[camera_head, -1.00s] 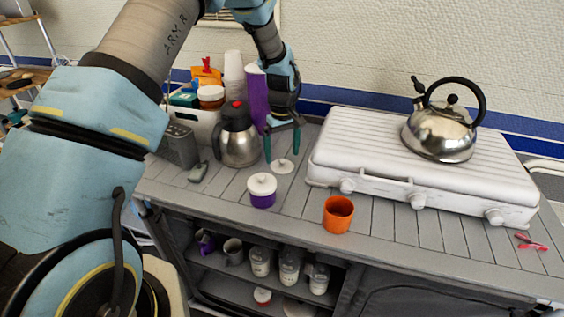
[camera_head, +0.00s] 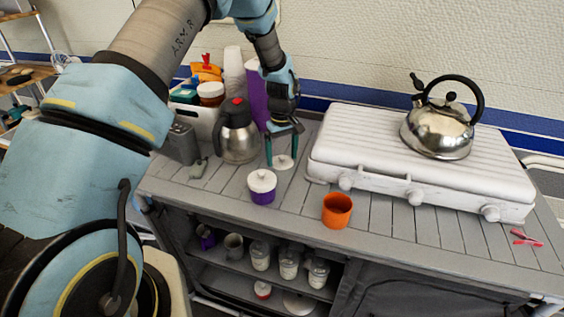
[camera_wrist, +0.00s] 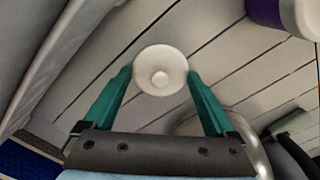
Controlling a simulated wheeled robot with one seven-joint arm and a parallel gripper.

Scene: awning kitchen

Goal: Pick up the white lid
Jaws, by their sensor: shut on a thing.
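The white lid (camera_head: 284,163) is a round disc with a small knob, at the counter surface behind the purple jar. In the wrist view the lid (camera_wrist: 160,71) sits between the two green fingertips, which touch its opposite edges. My gripper (camera_head: 281,160) points down from above and is shut on the lid; it also shows in the wrist view (camera_wrist: 160,76). I cannot tell any gap between lid and counter.
A steel flask (camera_head: 237,138) stands close left of my gripper, with a purple tall container (camera_head: 254,95) behind. A white stove (camera_head: 420,165) bearing a kettle (camera_head: 440,132) is on the right. An orange mug (camera_head: 337,210) stands in front. The counter's front strip is mostly clear.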

